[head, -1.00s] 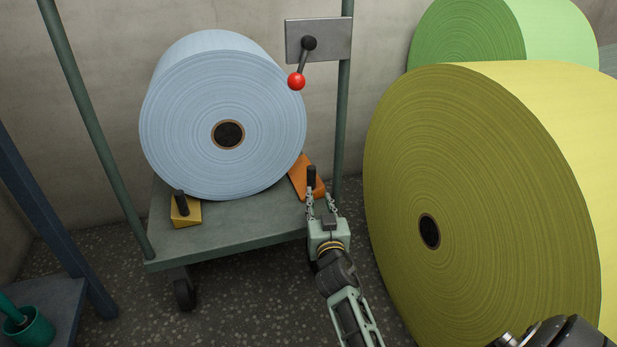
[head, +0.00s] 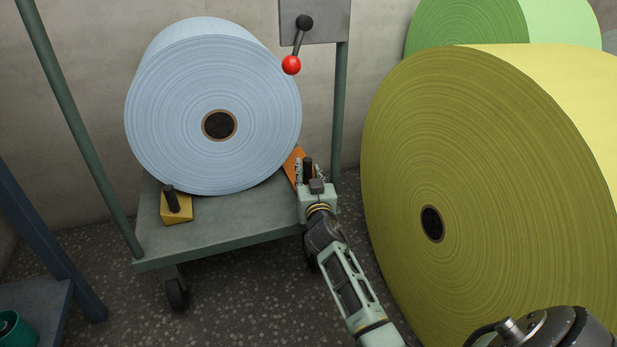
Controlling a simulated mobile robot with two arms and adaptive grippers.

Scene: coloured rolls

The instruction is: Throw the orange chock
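The orange chock (head: 291,163) is a wedge with a black upright handle (head: 308,166). It sits on the right side of the cart deck, against the lower right of the pale blue roll (head: 170,110). My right gripper (head: 309,170) is at the chock, one finger on each side of the handle. The fingers look spread, with small gaps beside the handle. The gripper and roll hide part of the chock. My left gripper is not in view.
A yellow chock (head: 178,210) with a black handle sits at the roll's left. The green wheeled cart (head: 220,232) carries the roll. A red-knobbed lever (head: 291,65) is above. A large yellow roll (head: 475,150) stands close on the right, a green roll (head: 465,22) behind it.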

